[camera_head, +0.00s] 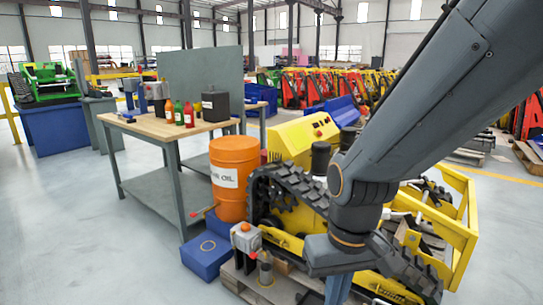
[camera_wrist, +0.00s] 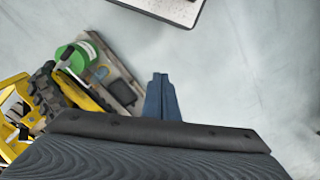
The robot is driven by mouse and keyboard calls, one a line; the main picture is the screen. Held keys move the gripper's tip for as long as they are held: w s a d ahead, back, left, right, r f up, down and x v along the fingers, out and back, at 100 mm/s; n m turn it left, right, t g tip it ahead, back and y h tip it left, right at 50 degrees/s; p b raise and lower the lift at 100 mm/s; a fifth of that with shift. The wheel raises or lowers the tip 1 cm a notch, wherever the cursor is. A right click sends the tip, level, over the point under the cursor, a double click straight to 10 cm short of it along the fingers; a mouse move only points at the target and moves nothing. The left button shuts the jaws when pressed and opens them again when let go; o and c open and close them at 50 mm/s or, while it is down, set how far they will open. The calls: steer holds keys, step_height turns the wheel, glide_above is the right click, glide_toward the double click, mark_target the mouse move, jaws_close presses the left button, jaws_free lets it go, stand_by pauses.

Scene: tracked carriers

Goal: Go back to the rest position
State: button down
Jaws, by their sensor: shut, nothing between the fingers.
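My gripper shows in the wrist view (camera_wrist: 162,78) as two blue fingers pressed together, with nothing between them and floor behind. In the head view my arm reaches down from the upper right, and the blue gripper (camera_head: 338,290) is cut off by the bottom edge. It hangs in front of a yellow tracked carrier (camera_head: 303,137) with black tracks. My arm hides part of the carrier.
An orange oil drum (camera_head: 235,175) stands left of the carrier, with a blue box (camera_head: 205,255) below it. A workbench (camera_head: 155,126) holds bottles. A round green object (camera_wrist: 75,55) lies left of the fingers. Left floor is clear.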

steer(key=s+d+r+m+p, duration=0.2)
steer(key=d+r+p, duration=0.6)
steer(key=r+p, duration=0.2)
steer(key=shift+h+p, duration=0.3)
steer(key=shift+p, duration=0.5)
